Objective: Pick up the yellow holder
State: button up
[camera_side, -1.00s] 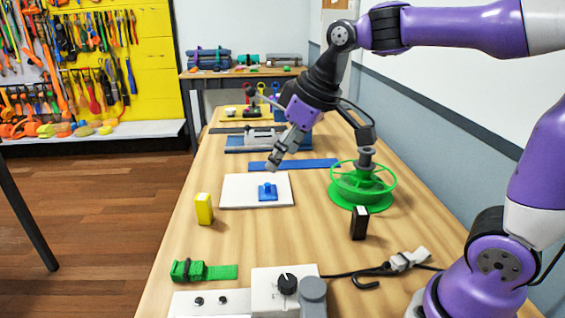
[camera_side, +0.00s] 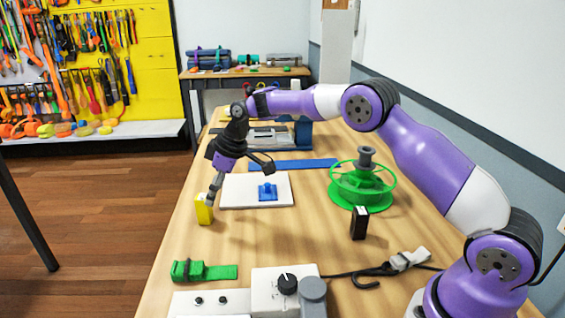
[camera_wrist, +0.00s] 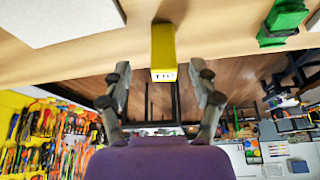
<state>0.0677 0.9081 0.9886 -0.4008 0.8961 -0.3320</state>
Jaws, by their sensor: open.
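The yellow holder (camera_side: 204,210) stands upright near the left edge of the wooden table in the side view. My gripper (camera_side: 213,196) is right beside it, at its upper right side, and partly covers it there. In the wrist view the yellow holder (camera_wrist: 162,48) lies ahead of the fingertips, centred on the gap between them, with a white label with dark lettering on its end. My gripper (camera_wrist: 163,80) is open with nothing between its fingers. I cannot tell whether a finger touches the holder.
A white board (camera_side: 232,189) with a blue piece (camera_side: 268,192) lies right of the holder. A green rolled strap (camera_side: 204,271) lies nearer the camera. A green reel (camera_side: 362,185) and a black block (camera_side: 359,223) stand further right. The table's left edge is close to the holder.

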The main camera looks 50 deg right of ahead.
aim_at(211, 222)
jog(key=x, duration=0.5)
jog(key=shift+a+f, duration=0.1)
jog(key=shift+a, duration=0.15)
grip_shut()
